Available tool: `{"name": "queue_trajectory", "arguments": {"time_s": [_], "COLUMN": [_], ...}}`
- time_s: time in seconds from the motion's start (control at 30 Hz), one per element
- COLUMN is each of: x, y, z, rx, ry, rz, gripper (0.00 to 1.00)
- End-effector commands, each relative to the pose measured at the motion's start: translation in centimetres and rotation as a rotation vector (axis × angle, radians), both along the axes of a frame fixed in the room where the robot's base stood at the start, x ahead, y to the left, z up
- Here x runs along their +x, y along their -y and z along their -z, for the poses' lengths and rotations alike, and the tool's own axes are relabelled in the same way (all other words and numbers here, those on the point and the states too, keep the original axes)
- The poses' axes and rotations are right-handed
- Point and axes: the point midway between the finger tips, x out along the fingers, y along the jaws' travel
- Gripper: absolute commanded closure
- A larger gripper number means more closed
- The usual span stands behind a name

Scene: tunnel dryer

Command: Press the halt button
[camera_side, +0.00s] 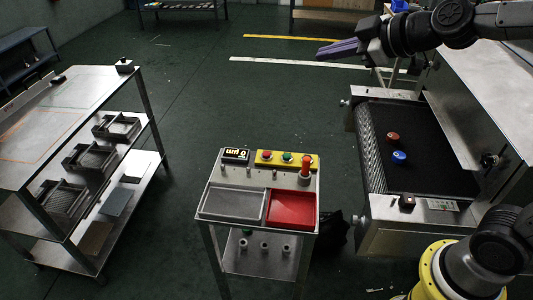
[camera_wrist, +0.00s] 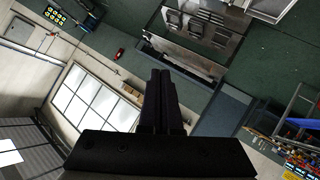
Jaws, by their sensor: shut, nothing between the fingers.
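A yellow control panel (camera_side: 262,163) lies on top of a small steel stand (camera_side: 230,182) in the middle of the side view. It carries a red button (camera_side: 267,155) at its left end, a green button (camera_side: 287,157) in the middle, and another red one at its right, partly behind a red post (camera_side: 304,175). No label is readable, so I cannot tell which is the halt button. My gripper (camera_side: 322,52) is high above the floor at the upper right, far from the panel, shut and empty. Its closed fingers also show in the wrist view (camera_wrist: 161,78), where no panel is visible.
A small lit display (camera_side: 236,155) sits left of the panel. A grey tray (camera_side: 234,204) and a red tray (camera_side: 292,208) lie in front. A conveyor (camera_side: 430,160) with a red and a blue knob-like object stands right. A shelved steel cart (camera_side: 60,95) stands left.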

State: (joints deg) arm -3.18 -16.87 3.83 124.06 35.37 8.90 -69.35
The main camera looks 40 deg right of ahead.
Motion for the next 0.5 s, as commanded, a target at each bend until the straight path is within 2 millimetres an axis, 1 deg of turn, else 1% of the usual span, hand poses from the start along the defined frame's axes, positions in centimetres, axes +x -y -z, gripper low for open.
{"name": "queue_trajectory", "arguments": {"time_s": [0.03,0.1,0.17,0.2,0.27,0.3,0.37,0.47,0.5], "x": [2.0,4.4,6.3,7.5,9.2,10.3,11.8,13.9,14.5], "y": [0.0,0.0,0.1,0.2,0.3,0.3,0.3,0.2,0.0], "z": [0.7,1.5,2.5,3.4,4.8,5.8,7.6,11.1,12.6], "rx": [-0.020,-0.052,-0.078,-0.095,-0.120,-0.135,-0.156,-0.181,-0.186], "ry": [0.003,0.011,0.012,0.009,0.000,-0.008,-0.026,-0.068,-0.088], "rz": [0.004,0.012,0.023,0.030,0.043,0.052,0.064,0.086,0.093], "gripper": [1.00,1.00,1.00,1.00,1.00,1.00,1.00,1.00,1.00]}}
